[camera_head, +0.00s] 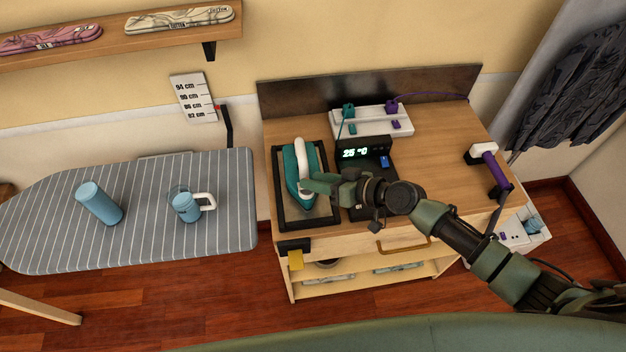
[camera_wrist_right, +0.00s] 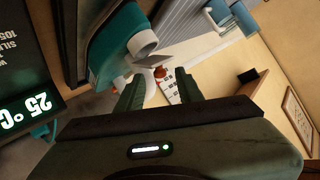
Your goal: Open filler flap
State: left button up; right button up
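A teal and white iron (camera_head: 300,175) rests on a black-framed stand (camera_head: 282,215) at the left of the wooden cabinet top. In the right wrist view the iron (camera_wrist_right: 112,45) fills the upper left, with its white round part facing me and a small orange-brown piece (camera_wrist_right: 160,72) near the fingers. I cannot clearly make out the filler flap or whether it is open. My right gripper (camera_head: 308,184) is close beside the iron's front. In the wrist view its two fingers (camera_wrist_right: 157,90) are apart, with no held object visible between them. My left gripper is not in view.
A black unit with a lit temperature display (camera_head: 366,158) stands right of the iron, and a white power strip (camera_head: 372,122) behind it. An ironing board (camera_head: 140,235) with a blue bottle (camera_head: 98,203) and a jug (camera_head: 186,205) is at left.

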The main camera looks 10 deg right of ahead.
jog(key=b+v, duration=0.2)
jog(key=v, duration=0.4)
jog(key=shift+s+d, duration=0.15)
jog(key=shift+d, duration=0.05)
jog(key=shift+r, duration=0.15)
